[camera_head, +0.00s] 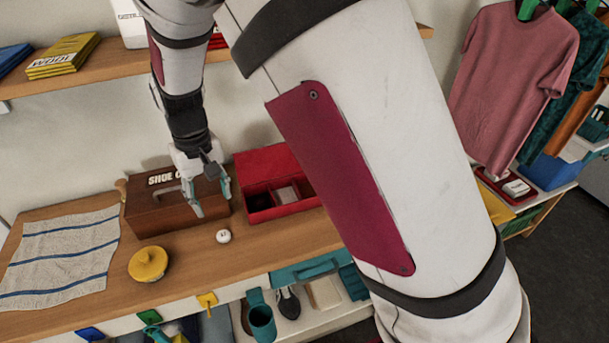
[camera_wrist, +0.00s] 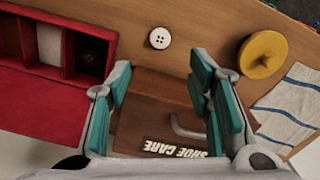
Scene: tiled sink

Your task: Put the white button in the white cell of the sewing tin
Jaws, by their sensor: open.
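The white button (camera_head: 223,236) lies flat on the wooden counter, in front of the brown box; it also shows in the wrist view (camera_wrist: 160,38), round with small holes. The red sewing tin (camera_head: 278,213) stands open to the right of the brown box. In the wrist view the tin (camera_wrist: 112,36) shows dark cells and one whitish cell (camera_wrist: 50,45). My gripper (camera_head: 211,212) is open and empty, above the brown box in the head view. In the wrist view its teal-padded fingers (camera_wrist: 166,85) are spread, with the button beyond their tips, outside the gap.
A brown shoe care box (camera_head: 150,212) with a handle stands beneath my gripper. A yellow round lidded thing (camera_head: 148,263) and a striped cloth (camera_head: 60,262) lie to the left. A shelf (camera_head: 100,72) runs above. My arm covers much of the head view's right.

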